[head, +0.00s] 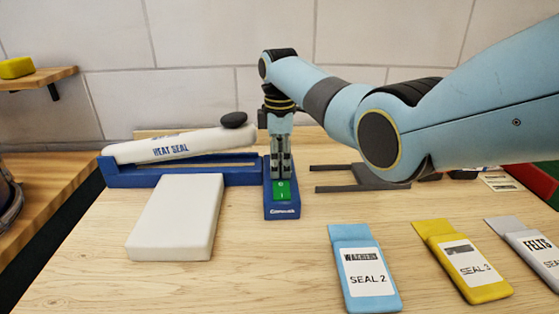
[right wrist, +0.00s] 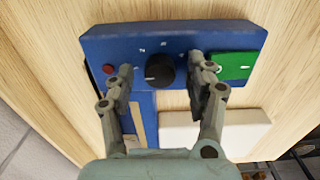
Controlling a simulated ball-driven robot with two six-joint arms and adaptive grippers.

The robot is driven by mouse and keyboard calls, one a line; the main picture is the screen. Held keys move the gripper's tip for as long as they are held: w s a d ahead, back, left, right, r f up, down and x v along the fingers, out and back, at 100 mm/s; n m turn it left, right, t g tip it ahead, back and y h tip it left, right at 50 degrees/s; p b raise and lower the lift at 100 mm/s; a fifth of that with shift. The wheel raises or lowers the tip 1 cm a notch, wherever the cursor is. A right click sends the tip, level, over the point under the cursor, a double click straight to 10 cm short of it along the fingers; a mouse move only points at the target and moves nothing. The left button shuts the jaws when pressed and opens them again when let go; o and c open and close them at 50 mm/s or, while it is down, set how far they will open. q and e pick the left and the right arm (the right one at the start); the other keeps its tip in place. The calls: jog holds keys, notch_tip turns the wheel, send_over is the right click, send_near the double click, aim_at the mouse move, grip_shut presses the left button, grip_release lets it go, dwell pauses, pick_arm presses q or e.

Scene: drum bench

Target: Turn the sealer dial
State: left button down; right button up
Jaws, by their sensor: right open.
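The sealer has a white arm marked HEAT SEAL (head: 180,146) with a black knob at its end, over a blue base (head: 135,178). Its blue control box (head: 283,210) bears a green switch (head: 281,190), also seen in the right wrist view (right wrist: 232,66). The black dial (right wrist: 160,70), with a white pointer line, shows in the right wrist view; my gripper hides it in the head view. My right gripper (head: 281,173) points down over the box, open, one finger on each side of the dial. I cannot tell whether they touch it. My left gripper is out of view.
A white block (head: 175,218) lies in front of the sealer. Blue (head: 365,265), yellow (head: 462,258) and grey (head: 530,250) labelled pouches lie at the front right. A dark flat bracket (head: 355,177) lies right of the box. A red button (right wrist: 108,69) is beside the dial.

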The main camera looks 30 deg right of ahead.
grip_shut()
dwell(0.3)
